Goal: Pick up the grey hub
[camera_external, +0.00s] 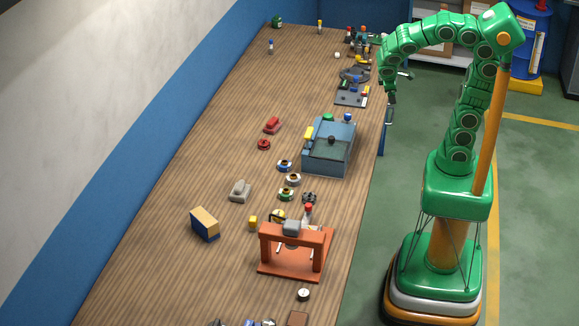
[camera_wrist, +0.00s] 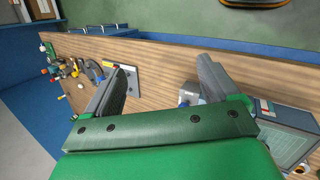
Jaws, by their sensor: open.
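The grey hub (camera_external: 293,180) appears to be the pale ring with a dark centre on the wooden bench, below the grey-blue machine box. It lies between a blue-rimmed hub (camera_external: 284,165) and a green-rimmed hub (camera_external: 286,194). My gripper (camera_external: 392,97) hangs off the bench's right edge, well above and to the right of the hub. In the wrist view, my gripper (camera_wrist: 163,70) has its fingers wide apart with nothing between them. I cannot make out the grey hub there; small round parts at the lower right corner are cut off.
The grey-blue box (camera_external: 331,150) stands near the bench's right edge; it also shows in the wrist view (camera_wrist: 290,128). An orange press frame (camera_external: 293,250) stands nearer the front. The bench's left side is mostly bare.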

